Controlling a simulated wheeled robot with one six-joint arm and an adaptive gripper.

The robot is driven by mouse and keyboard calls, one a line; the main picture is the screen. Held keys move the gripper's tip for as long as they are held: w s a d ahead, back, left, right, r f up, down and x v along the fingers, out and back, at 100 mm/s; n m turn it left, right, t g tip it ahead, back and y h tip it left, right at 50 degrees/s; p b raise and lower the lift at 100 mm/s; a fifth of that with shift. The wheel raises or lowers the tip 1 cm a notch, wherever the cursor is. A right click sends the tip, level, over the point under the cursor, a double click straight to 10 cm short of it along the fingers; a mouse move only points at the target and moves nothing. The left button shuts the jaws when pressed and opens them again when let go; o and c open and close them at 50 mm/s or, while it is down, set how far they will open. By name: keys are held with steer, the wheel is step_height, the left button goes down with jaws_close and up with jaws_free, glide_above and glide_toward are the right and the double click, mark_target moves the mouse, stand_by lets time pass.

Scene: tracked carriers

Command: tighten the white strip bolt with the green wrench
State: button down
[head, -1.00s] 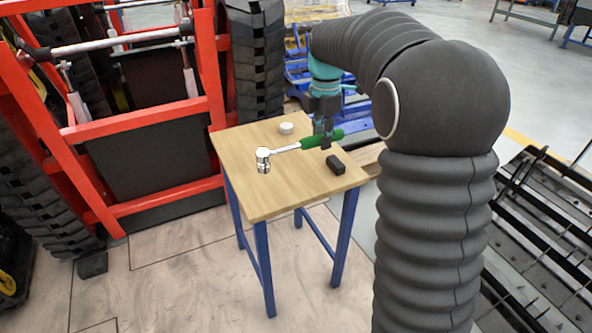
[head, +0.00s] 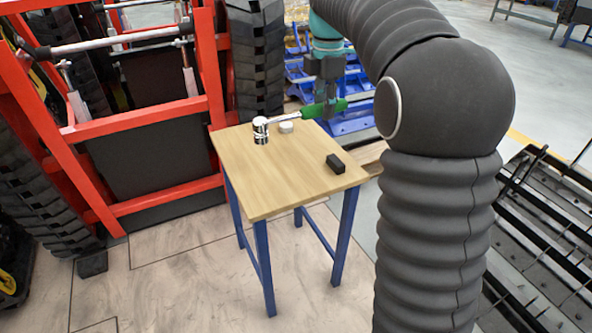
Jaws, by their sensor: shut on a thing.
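The green wrench (head: 311,111) has a green handle, a silver shaft and a silver socket head (head: 261,130) at its left end. My gripper (head: 330,110) is shut on the green handle and holds the wrench roughly level above the wooden table (head: 255,185). The socket points down. The fingers partly cover the handle. I cannot make out a white strip bolt in this view.
A black block (head: 336,164) lies near the table's right edge. A small white round object (head: 286,127) is at the back of the table. A red frame (head: 150,125) with black tracks stands to the left. The table's front is clear.

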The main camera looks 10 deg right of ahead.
steer(key=s+b, duration=0.6)
steer(key=s, duration=1.4)
steer(key=shift+b, duration=0.3)
step_height(320, 180, up, 2)
steer(key=shift+r+p, duration=0.2)
steer(key=shift+p, duration=1)
steer(key=shift+d, duration=0.1)
